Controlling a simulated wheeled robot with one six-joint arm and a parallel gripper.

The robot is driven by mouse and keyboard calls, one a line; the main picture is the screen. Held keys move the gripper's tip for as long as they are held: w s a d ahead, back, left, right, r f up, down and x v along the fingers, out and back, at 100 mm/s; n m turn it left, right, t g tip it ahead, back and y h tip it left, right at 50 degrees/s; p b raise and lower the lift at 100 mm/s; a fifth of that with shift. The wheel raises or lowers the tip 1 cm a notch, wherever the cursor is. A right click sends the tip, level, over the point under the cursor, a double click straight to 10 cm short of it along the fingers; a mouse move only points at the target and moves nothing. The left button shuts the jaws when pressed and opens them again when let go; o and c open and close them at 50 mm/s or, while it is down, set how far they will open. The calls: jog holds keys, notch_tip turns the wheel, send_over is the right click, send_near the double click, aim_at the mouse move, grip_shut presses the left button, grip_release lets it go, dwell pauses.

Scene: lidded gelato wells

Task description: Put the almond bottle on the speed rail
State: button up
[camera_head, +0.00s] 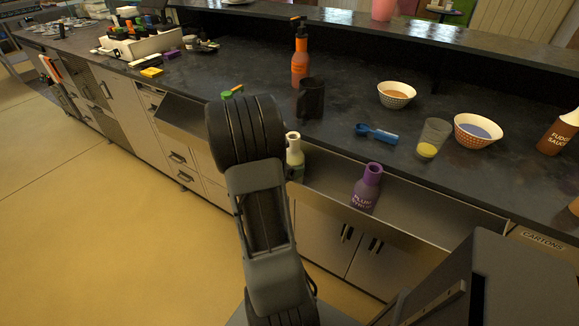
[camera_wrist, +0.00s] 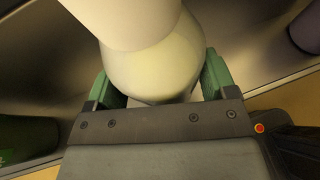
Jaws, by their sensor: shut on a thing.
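A cream bottle (camera_head: 294,148), taken as the almond bottle, is at the left end of the visible speed rail (camera_head: 430,212); its label is not readable. It fills the upper middle of the wrist view (camera_wrist: 155,55). My gripper (camera_wrist: 157,80) is shut on it, with a green finger on each side. The head view shows the bottle upright, partly behind my arm. Whether its base touches the rail floor is hidden. The rail is a steel trough along the counter's front.
A purple plum syrup bottle (camera_head: 367,188) stands in the rail to the right. On the counter are an orange bottle (camera_head: 300,60), a dark holder (camera_head: 311,98), a blue scoop (camera_head: 377,133), a glass (camera_head: 433,138) and two bowls (camera_head: 397,95). Rail room shows between the bottles and further right.

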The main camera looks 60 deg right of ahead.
dwell(0.3)
jog(key=shift+f, duration=0.15)
jog(key=o, duration=1.2)
jog(key=shift+o, duration=0.2)
jog(key=shift+a+r, duration=0.1)
jog(key=shift+r, duration=0.2)
jog(key=w+a+r+m+t+y, duration=0.1)
jog(key=a+r+m+t+y, duration=0.1)
jog(key=a, duration=1)
jog(key=a+r+m+t+y, duration=0.2)
jog(key=a+r+m+y, duration=0.2)
jog(key=a, duration=0.9)
jog(key=w+a+r+m+t+y, duration=0.1)
jog(key=a+r+m+t+y, duration=0.1)
jog(key=a+m+y, duration=0.5)
jog(key=a+r+m, duration=0.1)
jog(key=a+m, duration=0.1)
jog(key=a, duration=0.4)
jog(key=shift+w+a+r+t+p, duration=0.25)
jog(key=shift+w+t+p, duration=0.05)
jog(key=shift+p, duration=0.1)
